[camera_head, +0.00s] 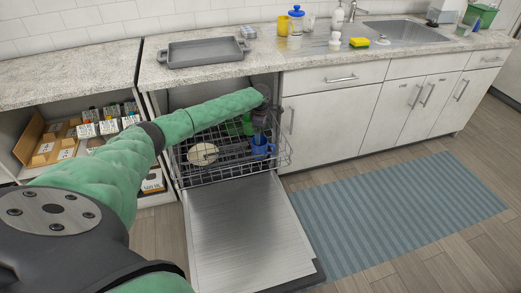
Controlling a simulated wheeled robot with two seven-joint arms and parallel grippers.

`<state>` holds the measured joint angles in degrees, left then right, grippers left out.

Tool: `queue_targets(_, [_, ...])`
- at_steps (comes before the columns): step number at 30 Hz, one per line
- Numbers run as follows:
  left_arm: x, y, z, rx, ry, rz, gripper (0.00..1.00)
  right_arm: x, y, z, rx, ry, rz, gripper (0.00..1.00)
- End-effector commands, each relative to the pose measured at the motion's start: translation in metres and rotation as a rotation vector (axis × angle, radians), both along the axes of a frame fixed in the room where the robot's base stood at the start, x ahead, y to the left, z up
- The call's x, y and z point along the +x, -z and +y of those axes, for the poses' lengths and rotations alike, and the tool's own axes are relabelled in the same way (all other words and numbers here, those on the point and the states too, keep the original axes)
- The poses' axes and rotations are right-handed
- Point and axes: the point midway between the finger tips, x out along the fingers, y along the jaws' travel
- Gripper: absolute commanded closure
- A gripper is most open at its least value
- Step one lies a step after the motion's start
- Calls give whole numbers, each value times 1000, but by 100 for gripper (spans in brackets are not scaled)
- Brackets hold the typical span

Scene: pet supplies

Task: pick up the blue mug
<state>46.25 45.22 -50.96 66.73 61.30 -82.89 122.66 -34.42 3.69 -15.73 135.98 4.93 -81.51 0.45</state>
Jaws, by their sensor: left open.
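The blue mug (260,149) sits in the wire rack (222,172) of the open dishwasher, toward its right side. My left arm reaches in from the left, across the rack. My left gripper (259,133) points down just above the mug, open; its fingertips are small and dark, and I cannot tell whether they touch the mug. A green item (246,124) is partly hidden behind the arm. A pale round plate or bowl (203,154) is in the rack to the left. My right gripper is not in view.
The dishwasher door (245,225) is folded down in front. The counter above holds a grey tray (203,52), a yellow mug (282,26), a blue-lidded jar (296,20) and a sponge (359,43). An open shelf (82,130) stands left. A blue mat (400,208) lies right.

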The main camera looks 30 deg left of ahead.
Motion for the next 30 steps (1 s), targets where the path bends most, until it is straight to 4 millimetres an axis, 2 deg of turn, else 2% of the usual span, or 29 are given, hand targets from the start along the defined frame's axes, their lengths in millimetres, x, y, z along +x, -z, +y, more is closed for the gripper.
queue_targets(5, [-2, 14, -1, 1, 2, 1, 7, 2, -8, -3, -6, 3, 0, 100])
queue_targets(13, [-4, 50, -3, 0, 3, 0, 7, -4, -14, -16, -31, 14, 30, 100])
queue_targets(23, [-4, 57, -2, 0, 3, 0, 7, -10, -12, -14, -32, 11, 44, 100])
queue_targets(30, [-5, 57, -2, 0, 3, 0, 53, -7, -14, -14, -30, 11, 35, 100])
